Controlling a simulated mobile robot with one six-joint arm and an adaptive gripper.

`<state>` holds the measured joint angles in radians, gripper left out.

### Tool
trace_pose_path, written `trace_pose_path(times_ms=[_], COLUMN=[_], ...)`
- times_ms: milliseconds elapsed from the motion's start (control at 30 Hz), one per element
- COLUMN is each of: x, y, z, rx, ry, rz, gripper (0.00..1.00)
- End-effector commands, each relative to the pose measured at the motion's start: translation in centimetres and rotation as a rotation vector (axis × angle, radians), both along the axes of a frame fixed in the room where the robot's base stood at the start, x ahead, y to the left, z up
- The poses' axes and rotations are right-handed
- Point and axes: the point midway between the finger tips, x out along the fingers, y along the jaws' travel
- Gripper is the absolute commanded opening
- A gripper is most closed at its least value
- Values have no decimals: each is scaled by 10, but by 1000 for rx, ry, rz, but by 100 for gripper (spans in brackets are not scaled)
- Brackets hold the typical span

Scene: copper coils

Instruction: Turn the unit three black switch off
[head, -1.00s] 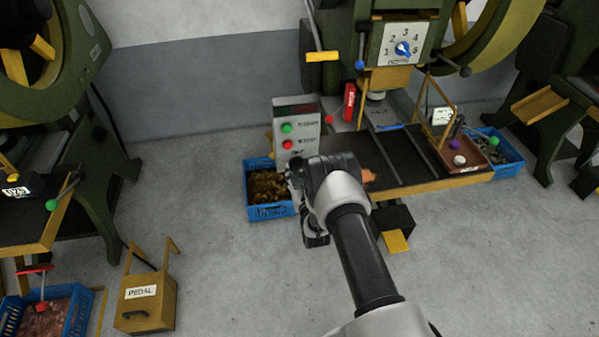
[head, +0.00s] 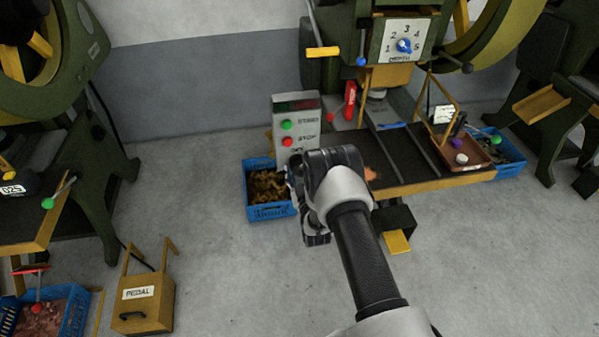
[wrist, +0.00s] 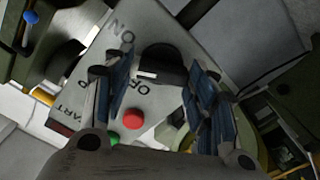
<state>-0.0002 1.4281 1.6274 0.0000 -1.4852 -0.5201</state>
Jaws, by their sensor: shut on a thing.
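The grey control panel (head: 310,103) stands at the left end of the press table in the head view, with a green button (head: 287,125) and a red button (head: 288,142). My arm hides its lower part there. In the wrist view the panel (wrist: 158,35) carries ON and OFF lettering, the red button (wrist: 133,119) and the black switch (wrist: 165,66). A white mark shows at the switch's lower left end, near the OFF lettering. My gripper (wrist: 160,75) has its fingers on either side of the switch and is shut on it. Its fingertips are hidden in the head view.
A blue crate (head: 268,212) of brassy pieces stands on the floor below the panel. The dark press table (head: 400,165) lies to the right, with a brown tray (head: 478,163) on it. A yellow pedal box (head: 145,305) stands at lower left. The floor between is clear.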

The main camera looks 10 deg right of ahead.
Motion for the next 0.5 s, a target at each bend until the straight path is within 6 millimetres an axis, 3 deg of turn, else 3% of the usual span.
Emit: trace_pose_path(times_ms=[500], x=[0], y=[0], z=[-2], rx=[-491], ry=[1], rz=[-1], gripper=[28])
